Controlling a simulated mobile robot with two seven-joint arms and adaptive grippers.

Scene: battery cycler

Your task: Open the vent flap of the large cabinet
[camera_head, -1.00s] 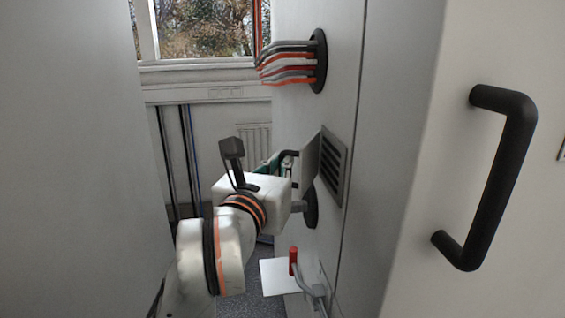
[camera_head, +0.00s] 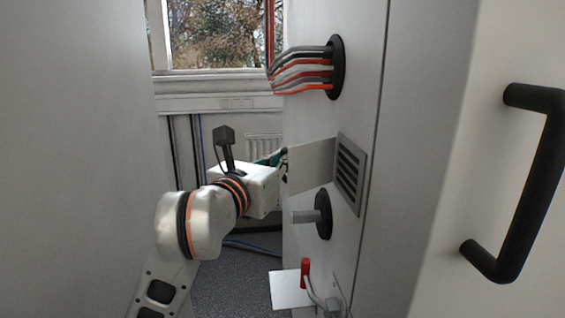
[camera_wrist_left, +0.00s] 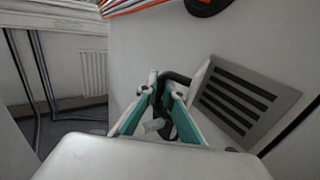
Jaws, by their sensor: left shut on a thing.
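The vent in the large cabinet's side (camera_head: 334,105) has a grey slotted grille (camera_head: 350,172). Its light grey flap (camera_head: 312,165) stands out from the cabinet wall, hinged beside the grille. In the left wrist view the grille (camera_wrist_left: 243,98) is uncovered and the flap (camera_wrist_left: 202,80) shows almost edge-on. My left gripper (camera_head: 281,158) is at the flap's free edge. The grip is partly hidden in the head view. My right gripper is not in view.
A grey knob on a black disc (camera_head: 323,214) sits below the vent. A red-handled lever (camera_head: 305,273) and white plate (camera_head: 288,290) are lower. Cables (camera_head: 303,72) enter above. A black door handle (camera_head: 520,190) is at right. A grey panel (camera_head: 75,120) bounds the left.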

